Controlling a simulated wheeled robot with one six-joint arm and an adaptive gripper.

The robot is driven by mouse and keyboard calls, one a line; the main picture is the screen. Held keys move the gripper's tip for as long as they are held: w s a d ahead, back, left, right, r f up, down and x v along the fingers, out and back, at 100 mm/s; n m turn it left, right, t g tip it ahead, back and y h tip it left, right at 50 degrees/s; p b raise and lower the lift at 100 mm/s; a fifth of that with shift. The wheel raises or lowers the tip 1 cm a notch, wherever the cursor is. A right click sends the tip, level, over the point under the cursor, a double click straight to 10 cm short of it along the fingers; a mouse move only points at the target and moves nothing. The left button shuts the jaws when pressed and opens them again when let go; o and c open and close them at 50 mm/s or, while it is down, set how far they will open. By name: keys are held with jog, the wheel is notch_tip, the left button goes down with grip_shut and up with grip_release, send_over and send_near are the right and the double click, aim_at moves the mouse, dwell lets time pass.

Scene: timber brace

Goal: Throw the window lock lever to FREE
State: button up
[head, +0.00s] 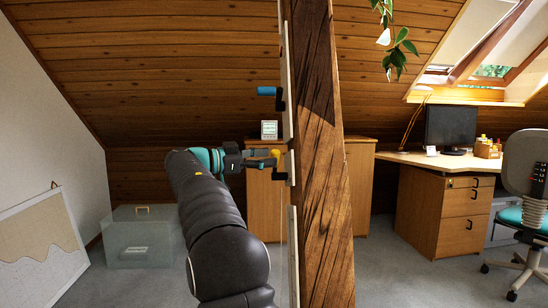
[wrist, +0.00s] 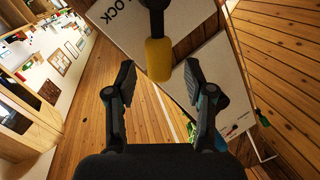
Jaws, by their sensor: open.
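A lever with a yellow grip (wrist: 158,58) and a dark arm is mounted on a white plate (wrist: 115,28) with black lettering, of which "OCK" is readable. In the wrist view the grip hangs between the spread fingers of my gripper (wrist: 159,82), with gaps on both sides. In the head view the yellow grip (head: 275,154) shows at the left side of the timber brace (head: 318,200), right at the end of my gripper (head: 268,160). My gripper is open and empty. No FREE marking is readable.
A blue-handled crank (head: 267,91) sits higher on the same side of the brace. A wooden cabinet (head: 360,180) stands behind. A clear box (head: 140,240) is on the floor at left. A desk (head: 405,161) and office chair (head: 522,180) stand at right.

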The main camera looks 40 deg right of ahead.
jog(key=shift+x, duration=1.55)
grip_shut()
jog(key=shift+a, duration=0.1)
